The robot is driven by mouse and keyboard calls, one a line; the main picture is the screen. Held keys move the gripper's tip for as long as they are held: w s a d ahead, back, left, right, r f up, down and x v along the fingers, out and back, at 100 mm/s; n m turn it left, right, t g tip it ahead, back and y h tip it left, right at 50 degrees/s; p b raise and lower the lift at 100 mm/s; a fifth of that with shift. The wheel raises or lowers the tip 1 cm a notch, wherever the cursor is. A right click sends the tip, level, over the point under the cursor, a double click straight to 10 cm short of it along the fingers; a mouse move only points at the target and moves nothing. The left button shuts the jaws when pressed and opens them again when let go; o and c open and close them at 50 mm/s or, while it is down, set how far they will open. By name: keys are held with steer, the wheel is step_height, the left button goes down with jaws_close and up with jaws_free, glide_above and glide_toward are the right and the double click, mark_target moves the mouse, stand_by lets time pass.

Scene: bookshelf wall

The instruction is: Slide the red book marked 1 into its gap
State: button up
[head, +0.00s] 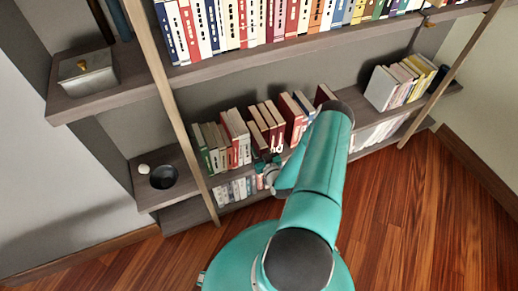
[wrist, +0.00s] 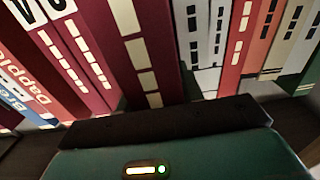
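Several dark red books stand in the lower shelf row in the head view, one of them a red book (head: 293,115) right of centre. In the wrist view a tall dark red book (wrist: 140,45) with pale blocks on its spine stands close in front of my gripper. Other dark red books (wrist: 72,50) stand left of it with large white characters, partly cut off. I cannot make out a clear 1 on any spine. My gripper (head: 268,168) is low in front of the row's middle.
A full row of books (head: 250,25) fills the upper shelf above my arm. Wooden uprights (head: 172,95) stand left and right. A dark bowl (head: 163,177) sits at the lower left. Pale books (head: 382,88) lean at the right. The wooden floor (head: 420,215) is clear.

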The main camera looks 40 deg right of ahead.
steer(key=shift+o, duration=1.3)
steer(key=shift+w+a, duration=0.1)
steer(key=shift+a, duration=0.05)
steer(key=shift+f, duration=0.1)
steer(key=v, duration=1.4)
